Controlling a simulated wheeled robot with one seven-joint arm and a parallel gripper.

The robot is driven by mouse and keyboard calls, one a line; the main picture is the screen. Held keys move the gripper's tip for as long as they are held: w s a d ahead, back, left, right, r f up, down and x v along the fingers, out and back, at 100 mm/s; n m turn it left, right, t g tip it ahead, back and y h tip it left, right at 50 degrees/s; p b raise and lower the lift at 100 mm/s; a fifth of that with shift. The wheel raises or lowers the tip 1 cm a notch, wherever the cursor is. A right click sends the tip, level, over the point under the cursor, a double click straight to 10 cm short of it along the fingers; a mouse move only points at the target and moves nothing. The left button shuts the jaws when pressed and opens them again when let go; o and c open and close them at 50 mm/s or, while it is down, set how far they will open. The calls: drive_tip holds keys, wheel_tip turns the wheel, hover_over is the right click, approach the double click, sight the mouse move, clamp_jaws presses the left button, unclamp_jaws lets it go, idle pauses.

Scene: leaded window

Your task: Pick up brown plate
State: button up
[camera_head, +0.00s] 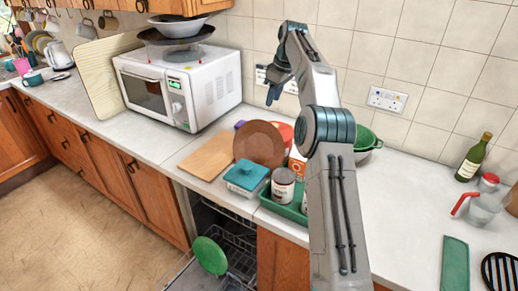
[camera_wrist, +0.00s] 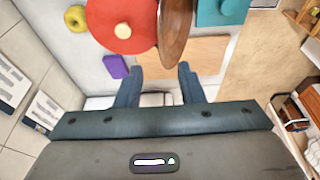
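The brown plate (camera_head: 260,143) stands on edge on the counter in the head view, leaning among other kitchen things. In the wrist view the plate (camera_wrist: 176,35) is seen nearly edge-on, beside a red lid with a light knob (camera_wrist: 121,28). My gripper (camera_wrist: 160,72) is open and empty, its two fingers apart. The plate's near edge lies just past the fingertips in the picture, nearer the right finger; nothing shows them touching. In the head view my gripper (camera_head: 272,92) hangs above and behind the plate, near the tiled wall. Its fingers there are small and hard to separate.
A wooden board (camera_head: 208,156) lies left of the plate, with a teal box (camera_head: 247,176) and a can (camera_head: 283,185) in front. A purple box (camera_wrist: 116,66) lies near the left finger. The microwave (camera_head: 180,87) stands at left. Below, the dishwasher (camera_head: 225,226) is open.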

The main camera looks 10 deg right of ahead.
sight(264, 126)
drive_tip(key=b+x, duration=0.1)
drive_tip(key=x, duration=0.7)
drive_tip(key=shift+a+f, duration=0.1)
drive_tip(key=shift+f, duration=0.15)
drive_tip(key=shift+p+x, duration=0.3)
drive_tip(key=shift+x, duration=2.4)
drive_tip(key=shift+s+a+r, duration=0.1)
drive_tip(key=shift+a, duration=0.05)
clamp_jaws()
